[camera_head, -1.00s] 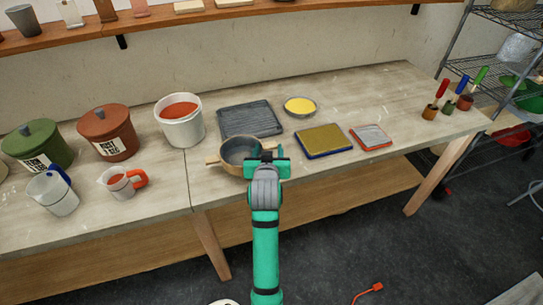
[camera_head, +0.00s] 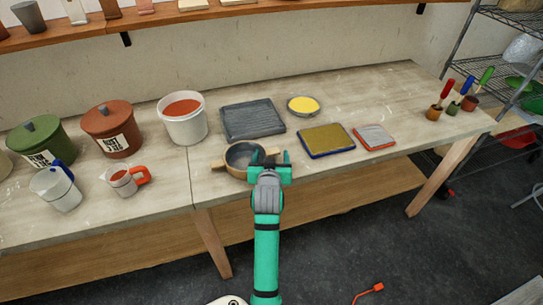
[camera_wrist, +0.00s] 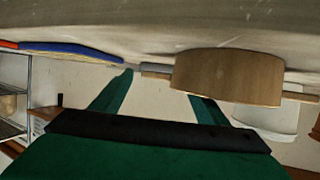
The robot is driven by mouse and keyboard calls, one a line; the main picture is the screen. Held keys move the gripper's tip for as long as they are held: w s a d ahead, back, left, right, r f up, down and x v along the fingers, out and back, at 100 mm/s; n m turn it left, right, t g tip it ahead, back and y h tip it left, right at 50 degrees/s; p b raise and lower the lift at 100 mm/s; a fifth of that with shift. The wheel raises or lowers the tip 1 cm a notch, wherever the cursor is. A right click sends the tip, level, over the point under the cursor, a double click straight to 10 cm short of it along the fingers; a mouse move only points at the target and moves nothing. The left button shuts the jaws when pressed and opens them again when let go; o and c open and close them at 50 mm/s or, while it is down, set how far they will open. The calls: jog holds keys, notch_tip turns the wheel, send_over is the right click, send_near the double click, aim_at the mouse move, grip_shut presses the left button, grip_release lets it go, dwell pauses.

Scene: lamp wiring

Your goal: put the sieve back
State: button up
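The sieve (camera_head: 238,161) is a round wooden-rimmed vessel with a grey inside and a stub handle on each side. It stands at the table's front edge. In the wrist view its wooden wall (camera_wrist: 230,76) and handles show close up. My gripper (camera_head: 270,158) is at the sieve's right side, by its right handle. In the wrist view my gripper (camera_wrist: 160,90) has its two fingers spread apart, with the near handle (camera_wrist: 156,71) appearing between or just beyond their tips. I cannot tell whether they touch it. Part of the sieve's right side is hidden by my gripper.
On the table (camera_head: 360,90) are a dark grey tray (camera_head: 252,120), a yellow-filled bowl (camera_head: 303,105), two framed screens (camera_head: 327,140), a white bucket (camera_head: 184,125), lidded pots (camera_head: 112,130) and jugs (camera_head: 57,190). Brush pots (camera_head: 453,106) stand right.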

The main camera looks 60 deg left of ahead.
jog(key=shift+r, duration=0.1)
jog(key=v, duration=1.2)
jog(key=shift+r, duration=0.1)
jog(key=w+d+f+m+t+h, duration=0.15)
jog(key=d+f, duration=0.25)
jog(key=d, duration=0.5)
jog(key=w+d+f+m+t+h, duration=0.1)
jog(key=d+f+m+t+h, duration=0.2)
jog(key=d, duration=0.6)
jog(key=w+d+f+m+t, duration=0.1)
jog(key=d+f+m, duration=0.2)
jog(key=d+f, duration=0.45)
jog(key=s+d+r+m+t+h, duration=0.1)
jog(key=s+d+m+h, duration=0.1)
jog(key=s+d, duration=0.6)
jog(key=s+d+r+m+t+h, duration=0.2)
jog(key=s+d+h, duration=0.3)
jog(key=d, duration=0.9)
jog(key=v, duration=0.3)
jog(key=shift+d+m+h, duration=0.15)
jog(key=shift+m+h, duration=0.1)
